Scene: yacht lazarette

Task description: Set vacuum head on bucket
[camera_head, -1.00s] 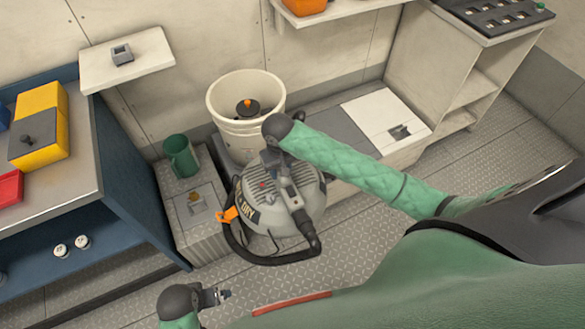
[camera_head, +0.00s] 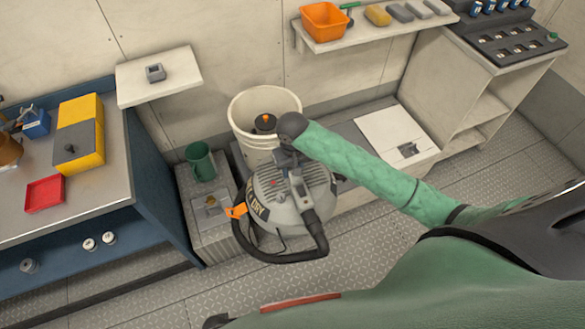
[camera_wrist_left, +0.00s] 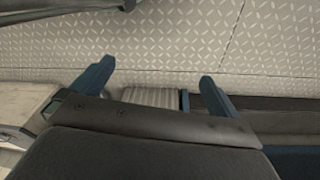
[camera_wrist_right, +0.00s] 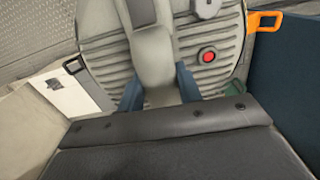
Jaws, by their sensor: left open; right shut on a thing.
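The vacuum head (camera_head: 265,210) is a grey ribbed dome with a black hose, an orange latch and a red button, which shows in the right wrist view (camera_wrist_right: 207,56). My right gripper (camera_wrist_right: 158,92) is shut on its top handle. The head hangs in front of the white bucket (camera_head: 243,110), apart from its open rim as far as I can tell. The bucket stands upright by the wall, with a dark part with an orange top inside. My left gripper (camera_wrist_left: 155,75) is open and empty over the floor; in the head view only a bit of that arm shows at the bottom edge.
A green mug (camera_head: 201,163) stands on a low locker left of the bucket. A blue bench (camera_head: 95,205) with a yellow box and red tray is at left. A small shelf (camera_head: 160,80) and a longer shelf (camera_head: 375,30) are on the wall above. A white hatch (camera_head: 385,135) lies right of the bucket.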

